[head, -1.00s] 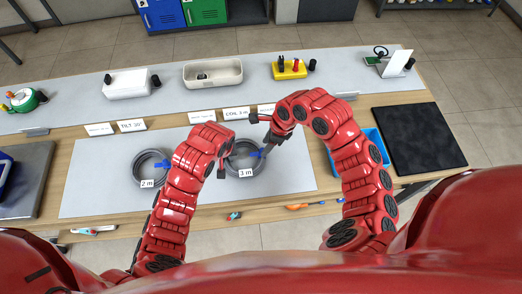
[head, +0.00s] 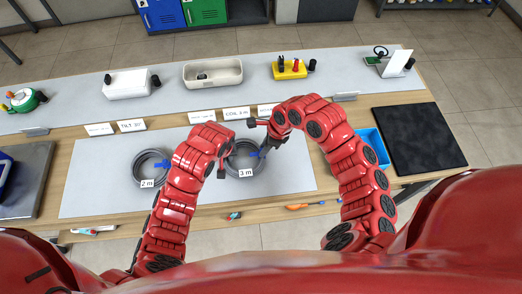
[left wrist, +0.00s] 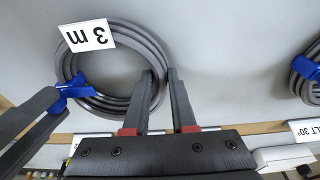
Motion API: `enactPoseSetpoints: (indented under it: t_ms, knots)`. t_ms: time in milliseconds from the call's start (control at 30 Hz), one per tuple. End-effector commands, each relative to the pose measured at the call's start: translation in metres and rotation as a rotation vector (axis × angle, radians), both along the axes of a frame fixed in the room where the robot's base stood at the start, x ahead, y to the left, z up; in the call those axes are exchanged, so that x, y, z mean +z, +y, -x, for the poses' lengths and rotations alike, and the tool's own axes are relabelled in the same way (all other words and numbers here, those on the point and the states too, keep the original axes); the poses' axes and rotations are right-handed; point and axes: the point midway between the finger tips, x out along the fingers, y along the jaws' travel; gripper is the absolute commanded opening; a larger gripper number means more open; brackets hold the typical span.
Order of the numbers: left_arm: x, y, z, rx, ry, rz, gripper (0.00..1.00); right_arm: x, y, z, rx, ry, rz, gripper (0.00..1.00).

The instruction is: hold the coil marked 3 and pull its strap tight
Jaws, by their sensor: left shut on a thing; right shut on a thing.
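The coil marked 3 m (head: 257,168) is a dark grey ring of cable lying on the light grey mat. It also shows in the left wrist view (left wrist: 112,105), with its white 3 m label (left wrist: 89,36). My left gripper (head: 226,167) is shut on the coil's side, one finger inside the ring and one outside, as the left wrist view (left wrist: 163,80) shows. The blue strap (left wrist: 70,88) wraps the opposite side. My right gripper (head: 266,149) is shut at the strap's tail; the fingers partly hide the tail.
A second coil marked 2 m (head: 152,178) with a blue strap lies to the left on the mat (head: 95,190). Name cards (head: 237,113) stand behind. A blue bin (head: 377,148) is partly behind my right arm, beside a black pad (head: 415,138). Tools lie along the front edge.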

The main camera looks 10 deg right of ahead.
Motion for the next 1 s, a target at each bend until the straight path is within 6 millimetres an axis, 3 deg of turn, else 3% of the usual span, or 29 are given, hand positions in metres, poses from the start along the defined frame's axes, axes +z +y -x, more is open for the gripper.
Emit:
enactPoseSetpoints:
  t_ms: [600, 1000]
  knots:
    - [0.000, 0.001, 0.000, 0.001, 0.001, -0.002, 0.00, 0.000, -0.023, 0.000, -0.002, 0.000, 0.002, 0.00]
    - [-0.001, 0.001, 0.000, 0.003, 0.001, -0.003, 0.00, 0.000, -0.024, -0.001, -0.002, -0.001, 0.003, 0.00]
